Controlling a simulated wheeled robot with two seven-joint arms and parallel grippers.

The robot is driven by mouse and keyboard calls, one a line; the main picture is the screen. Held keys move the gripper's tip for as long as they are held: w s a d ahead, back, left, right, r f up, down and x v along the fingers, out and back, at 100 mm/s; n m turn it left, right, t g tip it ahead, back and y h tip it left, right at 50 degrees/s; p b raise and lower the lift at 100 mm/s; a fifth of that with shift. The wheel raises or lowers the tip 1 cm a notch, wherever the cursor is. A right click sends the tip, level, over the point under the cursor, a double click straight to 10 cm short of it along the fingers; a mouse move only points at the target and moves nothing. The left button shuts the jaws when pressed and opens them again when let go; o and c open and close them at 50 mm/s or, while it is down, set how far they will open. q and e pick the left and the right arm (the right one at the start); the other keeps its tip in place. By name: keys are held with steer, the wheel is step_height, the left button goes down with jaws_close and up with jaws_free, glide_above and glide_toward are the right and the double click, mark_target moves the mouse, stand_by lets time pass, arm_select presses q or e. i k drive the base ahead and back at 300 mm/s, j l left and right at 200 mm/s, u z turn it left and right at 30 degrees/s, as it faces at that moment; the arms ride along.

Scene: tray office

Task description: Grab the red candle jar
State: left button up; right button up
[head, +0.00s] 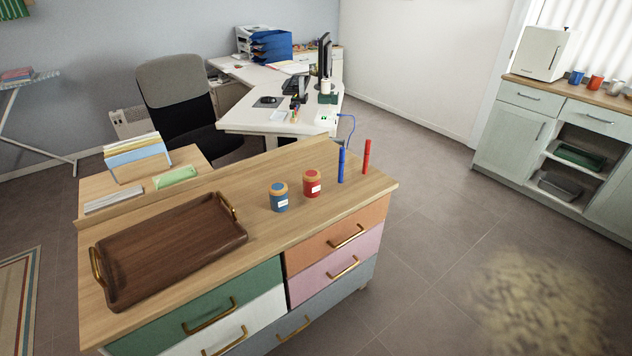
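Neither of my grippers shows in the head view, and nothing touches the red jar.
A brown wooden tray (170,250) with brass handles lies on the cabinet top (262,238) at the left. A blue marker (341,165) and a red marker (366,157) stand upright right of the jars. The cabinet top in front of the jars is clear. Open floor (440,230) lies to the right.

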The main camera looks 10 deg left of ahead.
mark_target(311, 187)
steer(key=i+l+u, duration=0.45)
steer(key=u, duration=0.15)
steer(key=i+l+u, duration=0.35)
steer(key=l+u, duration=0.2)
steer(key=l, duration=0.15)
steer(key=i+l+u, duration=0.1)
steer(key=l+u, duration=0.5)
steer(key=l, duration=0.15)
steer(key=l+u, duration=0.3)
steer(key=l, duration=0.15)
steer(key=i, duration=0.05)
